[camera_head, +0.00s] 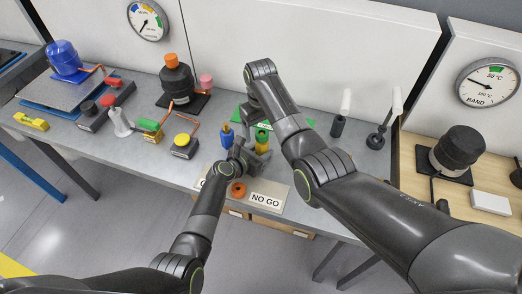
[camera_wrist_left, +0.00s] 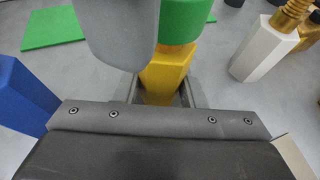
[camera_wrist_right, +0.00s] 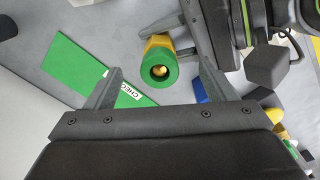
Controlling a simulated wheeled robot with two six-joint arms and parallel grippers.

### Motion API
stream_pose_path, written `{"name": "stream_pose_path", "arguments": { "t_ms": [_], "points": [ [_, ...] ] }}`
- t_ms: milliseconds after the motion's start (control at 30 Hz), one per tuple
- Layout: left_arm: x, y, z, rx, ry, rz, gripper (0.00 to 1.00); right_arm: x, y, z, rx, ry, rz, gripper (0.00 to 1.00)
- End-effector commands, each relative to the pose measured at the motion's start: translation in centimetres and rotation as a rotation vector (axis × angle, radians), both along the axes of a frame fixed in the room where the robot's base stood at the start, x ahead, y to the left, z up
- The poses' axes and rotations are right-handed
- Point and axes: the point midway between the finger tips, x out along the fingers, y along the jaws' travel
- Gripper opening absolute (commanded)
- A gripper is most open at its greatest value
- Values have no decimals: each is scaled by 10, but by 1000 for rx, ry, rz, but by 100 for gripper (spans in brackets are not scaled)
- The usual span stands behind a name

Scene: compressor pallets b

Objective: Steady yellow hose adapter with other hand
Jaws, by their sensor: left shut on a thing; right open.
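The yellow hose adapter, a yellow hex body (camera_wrist_left: 168,68) with a green collar, stands upright on the bench. My left gripper (camera_wrist_left: 165,92) is shut on its lower yellow part. In the head view the adapter (camera_head: 262,138) shows beside my left gripper (camera_head: 250,152). In the right wrist view the adapter's green collar (camera_wrist_right: 159,69), with a brass centre, lies between the spread fingers of my open right gripper (camera_wrist_right: 158,85). Contact between those fingers and the adapter is not visible. A grey part, likely of my right gripper, hides some of the adapter in the left wrist view.
A blue adapter (camera_head: 227,135) stands close left. A green mat (camera_wrist_right: 84,68) lies beside the adapter. A white part with brass thread (camera_wrist_left: 263,52) stands nearby. Dark stands (camera_head: 376,140) are at right.

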Motion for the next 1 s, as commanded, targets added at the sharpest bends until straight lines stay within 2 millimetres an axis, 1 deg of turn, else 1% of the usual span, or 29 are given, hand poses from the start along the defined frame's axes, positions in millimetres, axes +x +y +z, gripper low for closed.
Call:
{"name": "stream_pose_path", "arguments": {
  "t_ms": [33,300,400,500,667,900,933,1000],
  "points": [
    [-1,1,-2,2,3,0,9,1,1,8,2,-5,1,78],
    [-1,1,-2,2,3,0,9,-1,2,67,2,-6,1,78],
    [-1,1,-2,2,3,0,9,-1,2,85,1,-4,1,78],
    [-1,1,-2,2,3,0,9,-2,2,98,1,-3,1,78],
    [-1,1,-2,2,3,0,9,-2,2,107,1,-1,1,78],
    [-1,1,-2,1,4,-1,9,-2,2,108,1,-1,1,78],
    [-1,1,-2,1,4,-1,37,-2,2,108,1,-1,1,78],
    [-1,1,-2,2,3,0,46,-2,2,108,1,-1,1,78]
  ]
}}
